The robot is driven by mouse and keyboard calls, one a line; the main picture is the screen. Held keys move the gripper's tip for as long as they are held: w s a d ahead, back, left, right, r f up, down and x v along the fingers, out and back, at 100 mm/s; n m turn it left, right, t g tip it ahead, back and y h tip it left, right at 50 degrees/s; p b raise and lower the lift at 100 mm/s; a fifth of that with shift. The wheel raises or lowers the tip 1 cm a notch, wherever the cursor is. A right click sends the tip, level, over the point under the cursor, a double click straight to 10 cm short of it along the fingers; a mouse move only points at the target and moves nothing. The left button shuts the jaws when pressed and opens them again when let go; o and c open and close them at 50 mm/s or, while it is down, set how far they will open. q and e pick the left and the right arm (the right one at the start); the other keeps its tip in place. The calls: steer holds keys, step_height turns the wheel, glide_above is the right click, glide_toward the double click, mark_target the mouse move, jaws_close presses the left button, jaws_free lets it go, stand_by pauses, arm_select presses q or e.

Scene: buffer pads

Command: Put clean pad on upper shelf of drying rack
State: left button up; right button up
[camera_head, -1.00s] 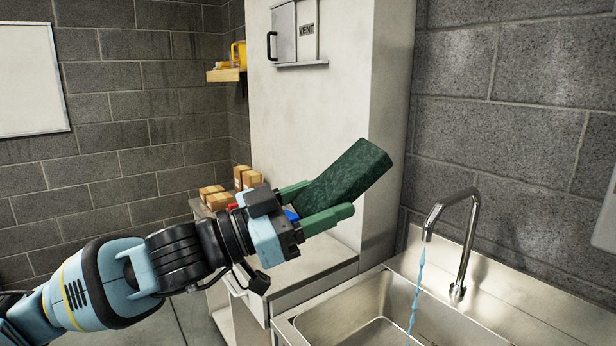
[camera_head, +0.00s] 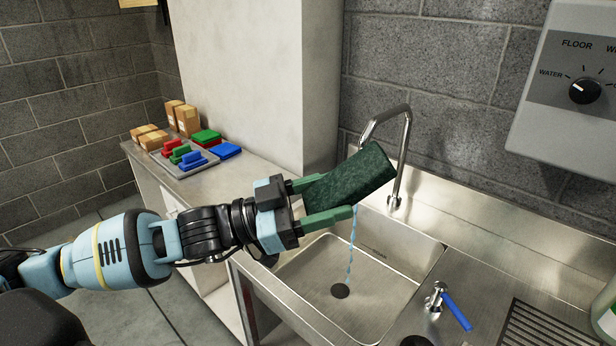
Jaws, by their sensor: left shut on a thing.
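My left gripper (camera_head: 318,204) is shut on a dark green pad (camera_head: 352,182) with a mottled surface. The pad is tilted, its far end raised to the right, in front of the curved faucet (camera_head: 405,140) in the picture. A thin blue stream of water (camera_head: 351,250) shows below the pad and falls towards the sink drain. I cannot tell whether the water touches the pad. The drying rack is not recognisable in this view, and my right gripper is not in view.
The steel sink (camera_head: 415,262) lies below the gripper, with a blue-handled tap (camera_head: 456,311) at its right. Red, green and blue pieces (camera_head: 188,158) and several cardboard boxes (camera_head: 183,118) sit on the left counter. A control panel with a dial (camera_head: 584,90) hangs at upper right.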

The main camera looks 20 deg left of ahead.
arm_select(q)
steer(key=w+d+f+m+g+h, duration=0.3)
steer(key=d+f+m+g, duration=0.3)
steer(key=d+f+g, duration=0.4)
step_height(320, 180, down, 4)
steer(key=shift+w+d+f, duration=0.25)
steer(key=shift+d, duration=1)
steer(key=s+a+r+n+t+y, duration=0.5)
steer(key=a+r+n+t, duration=0.3)
steer(key=t, duration=0.4)
steer(key=shift+s+a+r+t, duration=0.4)
steer(key=shift+s+a+r, duration=0.1)
steer(key=shift+r, duration=0.5)
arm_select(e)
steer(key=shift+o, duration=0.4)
